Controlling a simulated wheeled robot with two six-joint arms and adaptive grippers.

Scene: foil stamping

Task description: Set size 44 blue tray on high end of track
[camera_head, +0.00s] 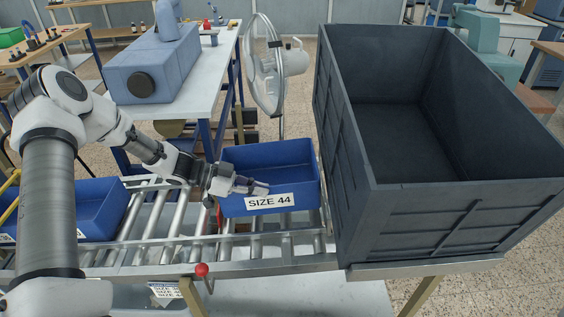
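A blue tray labelled "SIZE 44" (300,161) sits on the roller track (170,222), at its right end beside a large dark grey bin. The tray looks empty and roughly level. My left gripper (262,188) is at the left part of the tray's front wall, close to the rim and left of the label's top. Its fingertips are small here, and I cannot tell whether they are closed on the wall. My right gripper is not in view.
The tall dark bin (452,222) stands right of the tray. Another blue tray (100,205) is on the track at left, partly behind my arm. A fan (265,65) and a table with a blue machine (150,70) stand behind. A red-knobbed lever (202,270) is at the track's front.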

